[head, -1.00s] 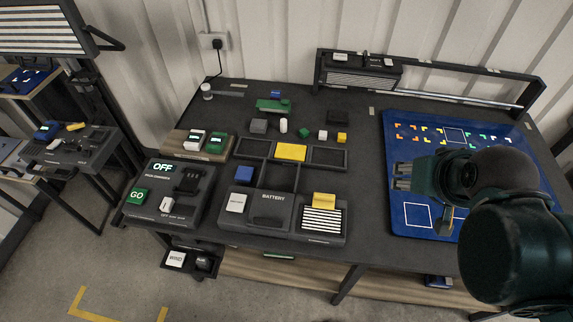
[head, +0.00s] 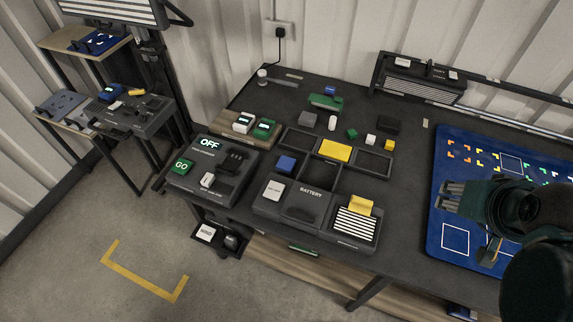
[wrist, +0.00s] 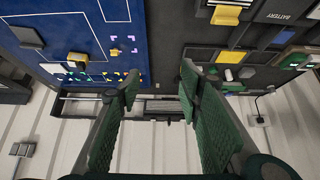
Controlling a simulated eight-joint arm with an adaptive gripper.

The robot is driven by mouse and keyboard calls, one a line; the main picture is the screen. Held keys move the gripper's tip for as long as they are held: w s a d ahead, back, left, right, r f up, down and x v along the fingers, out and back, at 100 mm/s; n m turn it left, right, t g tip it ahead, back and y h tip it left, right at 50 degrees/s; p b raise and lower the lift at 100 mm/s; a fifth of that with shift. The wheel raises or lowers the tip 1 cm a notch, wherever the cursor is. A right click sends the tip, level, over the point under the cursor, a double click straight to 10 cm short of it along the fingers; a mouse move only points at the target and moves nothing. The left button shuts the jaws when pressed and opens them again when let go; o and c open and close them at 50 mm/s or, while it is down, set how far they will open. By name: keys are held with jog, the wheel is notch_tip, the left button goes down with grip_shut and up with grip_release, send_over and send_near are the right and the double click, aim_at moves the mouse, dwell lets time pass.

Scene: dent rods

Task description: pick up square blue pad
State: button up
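The square blue pad (head: 286,164) lies in the left compartment of a dark divided tray (head: 321,177), left of a yellow pad (head: 335,150). A blue patch in the wrist view (wrist: 284,38) looks like the same pad. My gripper (head: 450,197) is over the left part of the large blue mat, well to the right of the blue pad and apart from it. In the wrist view its two green fingers (wrist: 158,88) stand apart with nothing between them.
The blue mat (head: 438,235) covers the table's right side. A dark battery box (head: 305,212) and a striped box with a yellow piece (head: 355,222) stand in front of the tray. Several small blocks lie behind it. An OFF/GO console (head: 207,172) is at the left.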

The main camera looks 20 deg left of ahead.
jog(key=o, duration=0.7)
jog(key=shift+c, duration=0.2)
jog(key=shift+a, duration=0.1)
jog(key=w+a+f+n+g+y, duration=0.1)
jog(key=w+a+f+n+g, duration=0.1)
jog(key=w+a+n, duration=0.55)
jog(key=w+a+f+n+g, duration=0.2)
jog(key=w+a, duration=0.7)
jog(key=a, duration=0.6)
jog(key=a+f+n+g, duration=0.1)
jog(key=a+f+n, duration=0.1)
jog(key=a+f, duration=0.4)
jog(key=w+a+f+n+g, duration=0.1)
jog(key=a+f+n, duration=0.2)
jog(key=a+f, duration=0.3)
jog(key=a+f+n+g+h, duration=0.1)
jog(key=a+f+n, duration=0.2)
jog(key=a, duration=1)
jog(key=shift+w+f, duration=0.15)
jog(key=shift+f, duration=0.75)
jog(key=shift+w+f, duration=0.1)
jog(key=shift+f, duration=0.75)
jog(key=shift+s+a+f+n, duration=0.1)
jog(key=shift+a+f+n, duration=0.15)
jog(key=shift+a+f, duration=0.15)
